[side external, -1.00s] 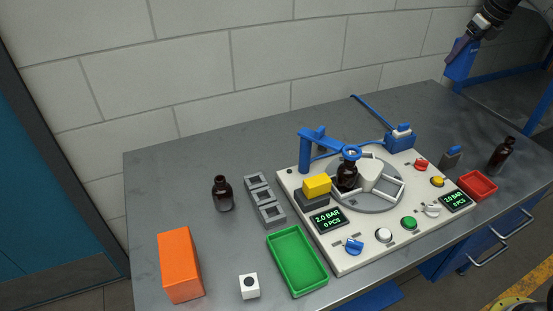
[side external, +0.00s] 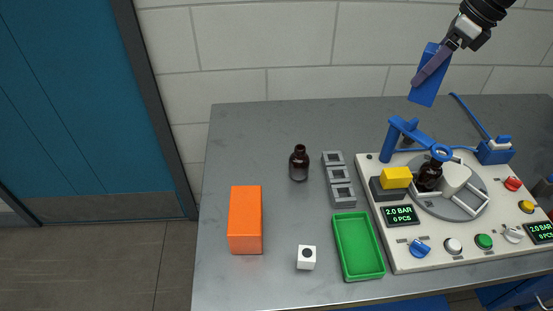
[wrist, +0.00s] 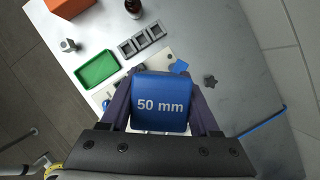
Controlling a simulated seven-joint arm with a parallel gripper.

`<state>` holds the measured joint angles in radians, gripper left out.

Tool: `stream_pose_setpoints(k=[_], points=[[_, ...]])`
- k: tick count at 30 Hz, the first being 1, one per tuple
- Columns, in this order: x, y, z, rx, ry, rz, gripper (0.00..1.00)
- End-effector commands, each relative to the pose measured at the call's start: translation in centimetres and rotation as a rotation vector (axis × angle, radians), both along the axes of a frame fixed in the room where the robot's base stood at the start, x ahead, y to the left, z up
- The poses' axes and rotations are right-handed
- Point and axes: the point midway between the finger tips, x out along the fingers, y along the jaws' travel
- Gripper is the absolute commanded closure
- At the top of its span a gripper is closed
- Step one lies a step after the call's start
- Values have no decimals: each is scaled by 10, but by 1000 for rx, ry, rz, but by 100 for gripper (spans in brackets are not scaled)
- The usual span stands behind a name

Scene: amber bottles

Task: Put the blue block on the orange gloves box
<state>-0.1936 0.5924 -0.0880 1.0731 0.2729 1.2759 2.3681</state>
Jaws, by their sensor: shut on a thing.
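My gripper (side external: 434,68) is shut on the blue block (side external: 430,88) and holds it in the air above the back of the table, near the wall. In the wrist view the blue block (wrist: 162,103) sits between the two fingers and bears the print "50 mm". The orange gloves box (side external: 245,220) stands on the left part of the table; its top looks bare. It also shows in part at the top left of the wrist view (wrist: 70,6). My gripper is well to the right of the box and higher than it.
Between block and box stand an amber bottle (side external: 299,164) and a grey three-cell rack (side external: 339,181). A green tray (side external: 358,247) and a white cube (side external: 306,258) are in front. A white machine panel (side external: 420,255) with a blue post (side external: 388,145) fills the right.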

Motion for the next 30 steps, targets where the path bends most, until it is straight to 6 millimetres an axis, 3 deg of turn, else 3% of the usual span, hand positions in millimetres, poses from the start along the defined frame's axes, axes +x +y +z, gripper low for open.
stream_pose_setpoints(k=[1, 6, 15, 24, 26, 30], points=[[-14, 26, 1, 0, -1, 54, 100], [-59, 97, 0, 0, -1, 213, 100], [-159, 195, -3, 0, -2, 483, 100], [-222, 234, -6, 0, -3, 630, 100], [-230, 239, -6, 0, -4, 651, 100], [-228, 237, -30, -3, -1, 646, 100]])
